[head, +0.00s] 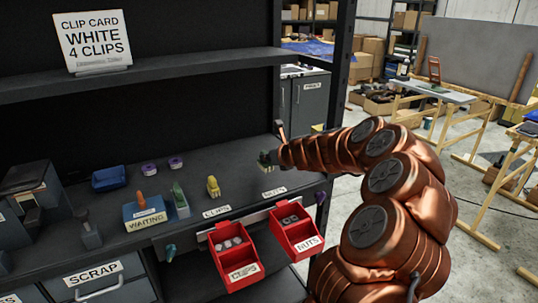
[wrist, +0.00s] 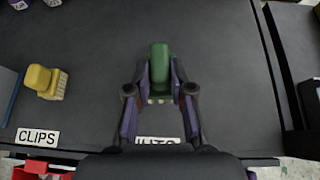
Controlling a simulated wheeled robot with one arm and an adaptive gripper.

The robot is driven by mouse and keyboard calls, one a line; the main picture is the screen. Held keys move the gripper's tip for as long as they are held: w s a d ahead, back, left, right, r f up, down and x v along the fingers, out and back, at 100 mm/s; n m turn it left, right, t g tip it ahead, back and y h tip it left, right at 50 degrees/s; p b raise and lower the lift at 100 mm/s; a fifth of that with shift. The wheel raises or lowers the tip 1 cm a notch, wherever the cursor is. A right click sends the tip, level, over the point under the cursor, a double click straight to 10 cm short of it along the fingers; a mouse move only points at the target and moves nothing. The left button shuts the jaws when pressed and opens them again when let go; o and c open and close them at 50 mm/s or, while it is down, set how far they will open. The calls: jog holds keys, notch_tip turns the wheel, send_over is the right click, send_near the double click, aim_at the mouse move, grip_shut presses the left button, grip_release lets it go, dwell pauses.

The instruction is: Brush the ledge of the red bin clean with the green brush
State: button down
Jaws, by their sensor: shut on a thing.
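My gripper (wrist: 160,92) is shut on the green brush (wrist: 160,66), with the brush's pale bristles showing at its near end between the fingers. In the head view the green brush (head: 264,158) is small at the end of my arm, over the right part of the dark bench. I cannot tell whether it touches the bench top. Two red bins hang at the bench front: the CLIPS bin (head: 236,276), holding several grey pieces, and the NUTS bin (head: 304,252), holding dark nuts. A corner of a red bin (wrist: 30,175) shows in the wrist view.
A yellow brush (head: 213,186) stands on the bench left of my gripper. Further left are a blue WAITING block (head: 145,215), a green item (head: 180,200), a blue tray (head: 108,178) and purple rings (head: 176,162). A shelf (head: 180,68) runs above, with an upright post at right.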

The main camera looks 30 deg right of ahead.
aim_at(270, 167)
jog(key=shift+f+b, duration=0.8)
jog(key=shift+f, duration=1.15)
jog(key=shift+f, duration=0.3)
jog(key=c, duration=0.9)
grip_release()
jog(key=shift+c, duration=0.2)
jog(key=v, duration=1.2)
